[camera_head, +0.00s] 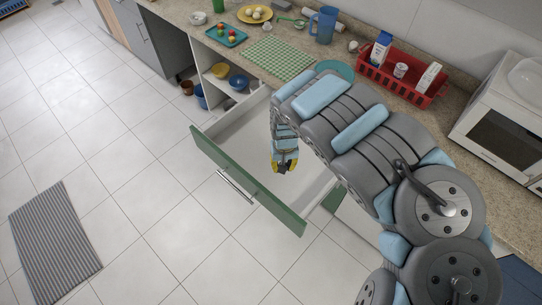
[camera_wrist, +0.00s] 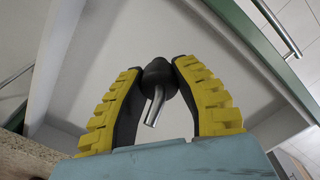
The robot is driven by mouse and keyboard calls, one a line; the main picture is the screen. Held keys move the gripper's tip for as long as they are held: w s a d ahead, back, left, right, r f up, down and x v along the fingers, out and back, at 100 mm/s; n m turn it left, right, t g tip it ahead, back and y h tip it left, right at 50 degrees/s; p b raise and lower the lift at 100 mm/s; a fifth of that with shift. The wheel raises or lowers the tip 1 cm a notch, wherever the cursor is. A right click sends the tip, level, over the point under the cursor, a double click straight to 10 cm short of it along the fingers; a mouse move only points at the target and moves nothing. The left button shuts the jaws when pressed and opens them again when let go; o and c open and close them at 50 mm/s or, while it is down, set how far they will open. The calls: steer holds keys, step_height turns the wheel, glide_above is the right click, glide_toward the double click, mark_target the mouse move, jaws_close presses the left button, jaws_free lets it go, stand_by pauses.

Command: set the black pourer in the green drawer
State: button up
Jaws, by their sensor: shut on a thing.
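My gripper (camera_head: 285,161) reaches down over the open green drawer (camera_head: 245,182), which has a green front with a metal handle and a white inside. In the wrist view my gripper (camera_wrist: 160,88) has its yellow and black fingers closed on the black pourer (camera_wrist: 158,72). No other thing shows in the drawer. In the head view the pourer is too small to make out clearly.
The counter above holds a red crate (camera_head: 409,80) with cartons, a blue pitcher (camera_head: 324,25), a green checked cloth (camera_head: 275,58), a teal tray (camera_head: 227,36) and a yellow plate (camera_head: 254,14). An open shelf with bowls (camera_head: 238,82) is left of the drawer. A white microwave (camera_head: 505,120) stands right.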

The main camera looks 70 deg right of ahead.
steer(key=shift+w+d+f+b, duration=0.9)
steer(key=shift+w+f+b, duration=0.2)
steer(key=shift+w+b, duration=0.5)
steer(key=shift+w+d+f+b, duration=0.85)
steer(key=shift+w+f+b, duration=0.35)
steer(key=shift+b, duration=0.55)
steer(key=shift+w+d+f+b, duration=0.95)
steer(key=shift+w+b, duration=0.55)
steer(key=shift+b, duration=0.2)
steer(key=shift+w+d+f, duration=0.25)
steer(key=shift+w+f, duration=0.05)
steer(key=shift+f, duration=0.3)
steer(key=shift+w+d+f+b, duration=0.1)
steer(key=shift+w+f+b, duration=0.35)
steer(key=shift+w+d+f, duration=0.15)
steer(key=shift+d, duration=0.1)
steer(key=shift+f, duration=0.2)
